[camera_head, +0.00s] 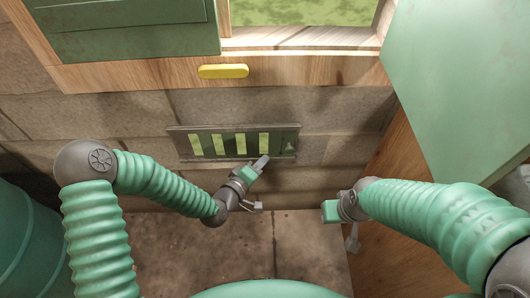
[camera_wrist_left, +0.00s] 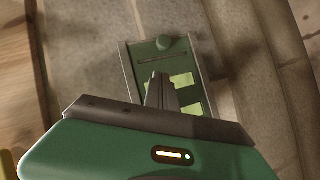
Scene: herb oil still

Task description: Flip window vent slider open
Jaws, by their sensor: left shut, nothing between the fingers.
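The window vent (camera_head: 231,156) is a long dark green plate in a grey frame, set low in the stone wall below the window. Several bright yellow-green slots show in its left and middle part. A small green knob sits near its right end; the knob is clear in the left wrist view (camera_wrist_left: 165,42). My left gripper (camera_head: 264,161) is shut and empty, at the vent's lower right edge. In the left wrist view its fingers (camera_wrist_left: 160,80) overlap the vent; whether they touch it is unclear. My right gripper (camera_head: 327,211) hangs lower right, away from the vent.
A wooden sill (camera_head: 150,75) with a yellow handle (camera_head: 223,71) runs above the vent. A green shutter (camera_head: 130,28) is upper left. A large green panel (camera_head: 460,80) and wooden side (camera_head: 400,190) bound the right. A green barrel (camera_head: 25,250) stands left.

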